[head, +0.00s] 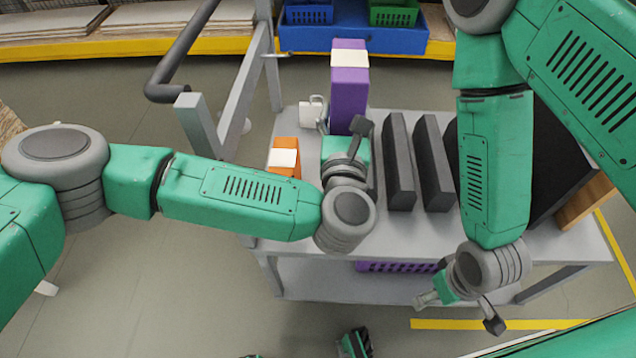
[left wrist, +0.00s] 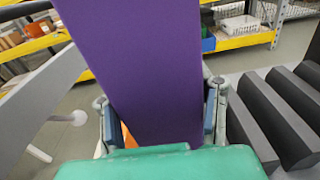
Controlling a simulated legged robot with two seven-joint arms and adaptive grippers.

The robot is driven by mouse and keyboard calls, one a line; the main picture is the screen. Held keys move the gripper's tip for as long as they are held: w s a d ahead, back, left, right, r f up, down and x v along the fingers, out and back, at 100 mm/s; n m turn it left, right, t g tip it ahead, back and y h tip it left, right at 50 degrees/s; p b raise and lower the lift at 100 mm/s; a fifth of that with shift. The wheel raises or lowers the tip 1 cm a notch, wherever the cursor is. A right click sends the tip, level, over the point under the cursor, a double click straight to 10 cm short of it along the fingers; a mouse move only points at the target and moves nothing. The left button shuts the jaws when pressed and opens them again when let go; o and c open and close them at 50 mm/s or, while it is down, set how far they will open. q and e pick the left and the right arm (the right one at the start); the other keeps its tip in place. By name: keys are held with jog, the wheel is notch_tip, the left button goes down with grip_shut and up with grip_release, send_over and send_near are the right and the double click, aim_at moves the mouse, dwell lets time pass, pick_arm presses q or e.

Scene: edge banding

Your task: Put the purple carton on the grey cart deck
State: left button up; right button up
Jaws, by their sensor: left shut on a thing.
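The tall purple carton (head: 348,104) has a white band near its top and stands roughly upright over the back left of the grey cart deck (head: 384,238). My left gripper (head: 341,122) is shut on the carton. In the left wrist view, the purple carton (left wrist: 150,75) fills the middle, with fingers of my left gripper (left wrist: 160,120) on both sides of it. The carton's lower end is hidden, so I cannot tell whether it touches the deck. My right gripper (head: 460,312) is low by the cart's front edge, empty, with its fingers spread apart.
An orange carton with a white band (head: 284,160) and a white mug (head: 312,112) stand left of my left gripper. Black upright slabs (head: 399,165) stand to the right on the deck. A purple crate (head: 395,266) sits on the lower shelf. The cart handle (head: 185,55) rises at left.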

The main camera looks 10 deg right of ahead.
pick_arm(q)
jog(key=f+b, duration=0.4)
jog(key=f, duration=0.2)
jog(key=a+f+b, duration=0.1)
jog(key=f+b, duration=0.4)
jog(key=f, duration=0.1)
jog(key=a+f+b, duration=0.1)
jog(key=f+b, duration=0.4)
jog(key=f, duration=0.2)
jog(key=shift+a+f, duration=0.1)
jog(key=f, duration=0.1)
jog(key=f+b, duration=0.1)
jog(key=f, duration=0.2)
jog(key=shift+d+b, duration=0.3)
jog(key=shift+d+f, duration=0.15)
jog(key=shift+f, duration=0.05)
jog(key=shift+d+r, duration=0.1)
jog(key=o, duration=1.6)
jog(key=shift+a, duration=0.25)
jog(key=shift+c, duration=0.2)
jog(key=shift+a, duration=0.2)
jog(key=shift+s+d+p, duration=0.1)
jog(key=shift+s+p, duration=0.2)
jog(key=shift+s, duration=0.25)
jog(key=p+v, duration=0.2)
jog(key=v, duration=0.8)
jog(key=shift+s+r+p, duration=0.1)
jog(key=shift+p, duration=0.3)
jog(key=shift+s+a, duration=0.2)
jog(key=shift+s, duration=0.1)
